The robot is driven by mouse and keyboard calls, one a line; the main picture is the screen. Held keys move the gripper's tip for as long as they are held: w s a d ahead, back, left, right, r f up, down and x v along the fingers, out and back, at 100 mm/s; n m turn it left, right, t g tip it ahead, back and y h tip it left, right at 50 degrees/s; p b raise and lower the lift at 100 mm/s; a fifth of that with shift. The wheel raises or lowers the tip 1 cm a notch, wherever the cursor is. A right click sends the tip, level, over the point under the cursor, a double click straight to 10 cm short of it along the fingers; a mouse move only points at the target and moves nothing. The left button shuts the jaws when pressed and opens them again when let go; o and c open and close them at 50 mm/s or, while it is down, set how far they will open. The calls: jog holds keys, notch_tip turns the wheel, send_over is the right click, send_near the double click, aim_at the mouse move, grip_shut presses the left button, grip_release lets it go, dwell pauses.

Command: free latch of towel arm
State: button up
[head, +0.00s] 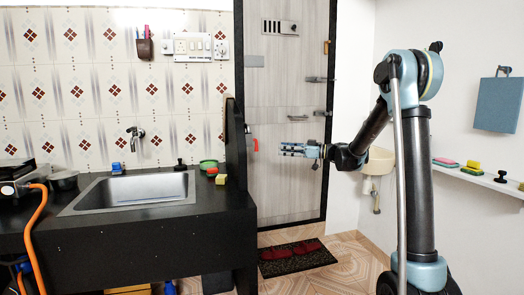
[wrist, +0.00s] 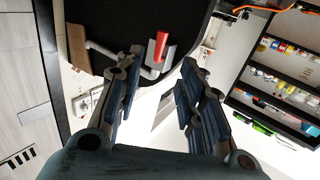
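A red latch (wrist: 158,47) stands on a black panel in the wrist view, with a pale block beside it. A light grey bent bar (wrist: 120,57), which looks like the towel arm, runs along the panel to the latch. In the head view the small red latch (head: 255,145) shows at the right side of the black upright panel (head: 236,150). My gripper (head: 284,150) points left toward it, with a gap between them. In the wrist view my gripper (wrist: 162,65) has its fingers apart with nothing held; the latch appears between and beyond the fingertips. The right finger does not touch it.
The black counter with a steel sink (head: 135,190) lies left of the panel. A closed door (head: 285,110) is behind my gripper, with a dark mat (head: 296,257) before it. A washbasin (head: 379,161) and a shelf (head: 490,180) are on the right.

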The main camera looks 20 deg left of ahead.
aim_at(256, 145)
jog(key=a, duration=1.1)
jog(key=shift+w+a, duration=0.25)
jog(key=shift+a, duration=0.15)
grip_shut()
